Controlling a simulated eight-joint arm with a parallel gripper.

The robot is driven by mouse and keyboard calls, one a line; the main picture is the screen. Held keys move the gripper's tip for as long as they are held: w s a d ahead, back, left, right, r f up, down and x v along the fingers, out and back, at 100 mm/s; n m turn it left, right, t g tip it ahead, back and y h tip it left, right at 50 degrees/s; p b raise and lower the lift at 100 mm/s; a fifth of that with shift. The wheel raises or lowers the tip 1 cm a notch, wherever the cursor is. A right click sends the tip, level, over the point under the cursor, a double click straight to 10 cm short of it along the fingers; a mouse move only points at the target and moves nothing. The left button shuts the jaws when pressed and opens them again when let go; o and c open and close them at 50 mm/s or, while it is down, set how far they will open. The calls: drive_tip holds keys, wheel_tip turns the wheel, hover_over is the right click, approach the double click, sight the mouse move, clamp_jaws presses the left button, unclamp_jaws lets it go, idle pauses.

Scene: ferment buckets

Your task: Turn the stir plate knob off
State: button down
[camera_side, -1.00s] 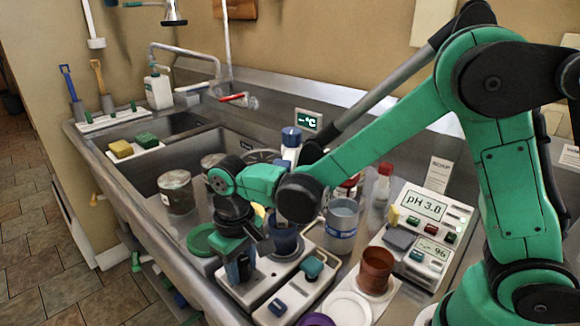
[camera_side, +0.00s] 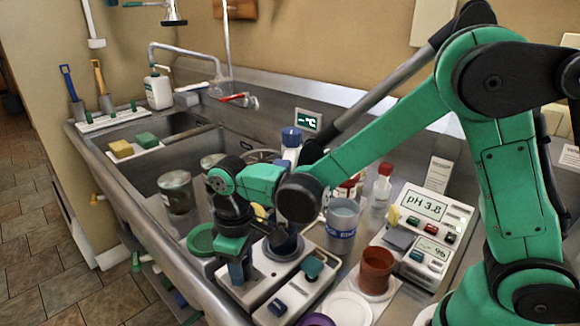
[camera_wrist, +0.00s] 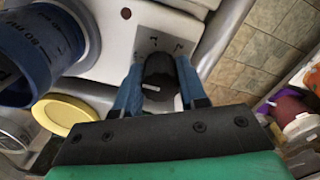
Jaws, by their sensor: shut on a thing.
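The stir plate (camera_wrist: 110,28) is a white box with a dark blue vessel (camera_wrist: 32,45) standing on it. In the wrist view its black round knob (camera_wrist: 160,68), with a white pointer line, sits on a grey marked patch on the front. My gripper (camera_wrist: 159,88) has its blue fingers on either side of the knob and is shut on it. In the side view the gripper (camera_side: 240,272) points down at the front of the stir plate (camera_side: 262,287), and the fingers hide the knob. The vessel (camera_side: 286,246) stands just behind the gripper.
A green lid (camera_side: 202,240) lies left of the gripper by the sink. A second white device (camera_side: 300,293), a clear beaker (camera_side: 341,228), a brown cup (camera_side: 376,268) and a pH meter (camera_side: 430,222) stand to the right. The floor lies beyond the counter's front edge.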

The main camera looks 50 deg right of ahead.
drive_tip(key=shift+c, duration=2.4)
unclamp_jaws()
drive_tip(key=shift+r, duration=0.1)
drive_tip(key=shift+r, duration=2.75)
wheel_tip(320, 180, down, 5)
drive_tip(key=shift+f, duration=0.4)
drive_tip(key=shift+m, duration=0.6)
